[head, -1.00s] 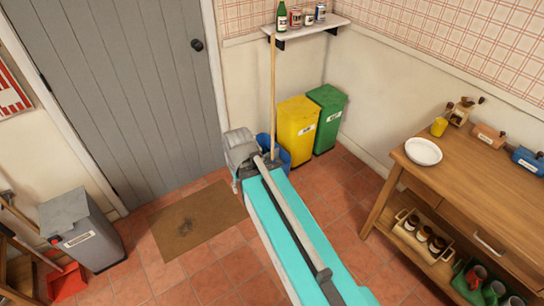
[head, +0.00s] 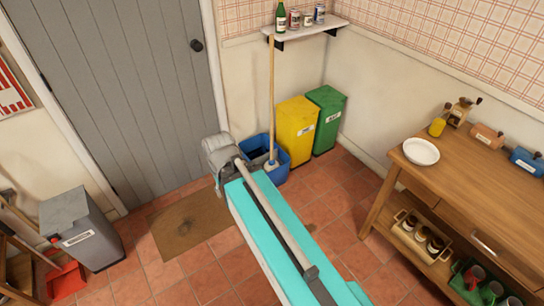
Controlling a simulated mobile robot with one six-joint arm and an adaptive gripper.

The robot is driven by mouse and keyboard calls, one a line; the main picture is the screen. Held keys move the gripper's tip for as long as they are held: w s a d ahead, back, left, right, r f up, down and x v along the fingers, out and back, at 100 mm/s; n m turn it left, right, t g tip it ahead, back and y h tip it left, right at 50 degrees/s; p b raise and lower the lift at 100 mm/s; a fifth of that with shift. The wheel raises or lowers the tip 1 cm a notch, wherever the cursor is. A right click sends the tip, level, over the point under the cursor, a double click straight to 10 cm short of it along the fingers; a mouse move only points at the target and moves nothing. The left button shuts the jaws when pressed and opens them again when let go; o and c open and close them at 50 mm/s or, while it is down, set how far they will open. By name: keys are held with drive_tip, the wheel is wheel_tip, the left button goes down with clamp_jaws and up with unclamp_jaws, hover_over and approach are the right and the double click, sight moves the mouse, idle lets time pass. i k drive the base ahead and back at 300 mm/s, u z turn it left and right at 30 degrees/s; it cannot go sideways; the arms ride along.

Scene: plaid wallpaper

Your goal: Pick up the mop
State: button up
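The mop (head: 272,95) stands upright with its long wooden handle rising in front of the wall shelf. Its lower end is in or at a blue bucket (head: 281,173) on the tiled floor by the door. My teal arm reaches in from the bottom of the head view. Its grey end (head: 217,155) is just left of the bucket and apart from the mop handle. The fingers are hidden behind the arm's end, so I cannot see whether they are open or shut.
A yellow bin (head: 297,132) and a green bin (head: 327,119) stand right of the bucket. A shelf (head: 310,29) with bottles and cans hangs above. A wooden table (head: 450,180) is at right, a grey bin (head: 80,230) at left. A brown doormat (head: 187,222) lies before the door.

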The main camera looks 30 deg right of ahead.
sight(271, 164)
drive_tip(key=u, duration=0.05)
drive_tip(key=i, duration=1)
drive_tip(key=z, duration=0.05)
